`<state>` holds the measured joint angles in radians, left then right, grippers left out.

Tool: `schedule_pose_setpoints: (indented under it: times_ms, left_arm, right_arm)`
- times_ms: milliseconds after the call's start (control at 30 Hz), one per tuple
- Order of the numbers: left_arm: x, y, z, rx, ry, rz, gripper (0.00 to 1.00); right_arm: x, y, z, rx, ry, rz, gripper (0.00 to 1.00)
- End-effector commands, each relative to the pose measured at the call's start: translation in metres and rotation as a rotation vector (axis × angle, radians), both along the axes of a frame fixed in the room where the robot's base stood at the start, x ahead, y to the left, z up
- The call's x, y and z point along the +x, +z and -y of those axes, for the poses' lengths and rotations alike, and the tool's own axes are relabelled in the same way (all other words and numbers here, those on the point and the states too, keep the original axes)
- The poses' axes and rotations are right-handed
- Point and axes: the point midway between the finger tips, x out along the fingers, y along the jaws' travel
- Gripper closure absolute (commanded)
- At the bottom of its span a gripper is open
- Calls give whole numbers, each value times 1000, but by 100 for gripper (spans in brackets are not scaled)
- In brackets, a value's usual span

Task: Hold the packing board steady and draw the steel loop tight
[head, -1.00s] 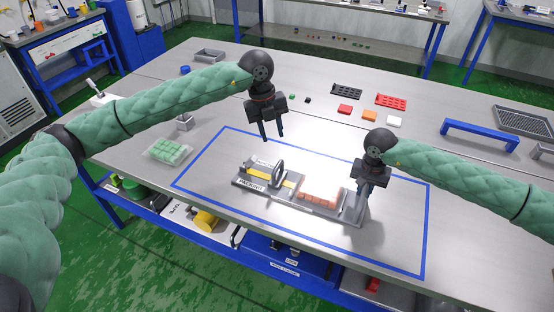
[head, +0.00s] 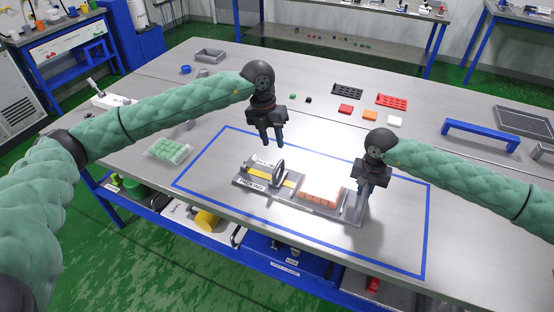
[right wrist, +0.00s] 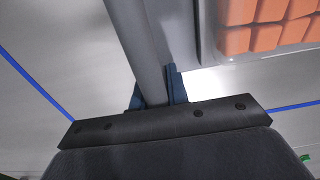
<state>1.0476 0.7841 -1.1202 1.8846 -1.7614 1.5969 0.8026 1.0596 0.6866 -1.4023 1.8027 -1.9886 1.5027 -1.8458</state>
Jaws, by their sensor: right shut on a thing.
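The packing board (head: 240,180) is a long grey tray inside the blue outline on the table, with a label and a yellow strip at its left part. The steel loop (head: 278,174) stands upright near its middle. Orange blocks (head: 320,194) sit in its right part. My left gripper (head: 272,143) is open and empty, above and behind the loop and apart from it. My right gripper (head: 368,194) is at the board's right end, shut on a grey upright bar (right wrist: 130,40) there; the bar passes between the fingers in the right wrist view.
A clear tray of green blocks (head: 168,151) lies left of the blue outline. Black (head: 347,90) and red (head: 391,100) trays and small coloured blocks lie behind. A blue bar stand (head: 481,134) is at the right. The table around the board is clear.

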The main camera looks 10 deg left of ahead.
Motion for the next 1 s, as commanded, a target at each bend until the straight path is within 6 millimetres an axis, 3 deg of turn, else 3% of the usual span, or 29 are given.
schedule_pose_setpoints:
  times_ms: [200, 433, 900, 933, 1000]
  left_arm:
    - [-2, -39, 8, 1, 0, -3, 66]
    - [-3, -69, 13, 0, 2, -2, 66]
    - [-3, -81, 16, 0, 2, 0, 66]
    - [-3, -81, 16, 0, 2, 0, 68]
    - [-3, -81, 16, 0, 2, 0, 81]
  right_arm:
    - [0, 1, 0, 1, 1, 1, 100]
    - [0, 1, 0, 1, 1, 1, 100]
    - [0, 1, 0, 1, 1, 1, 100]
    - [0, 1, 0, 1, 1, 1, 100]
    - [0, 1, 0, 1, 1, 1, 100]
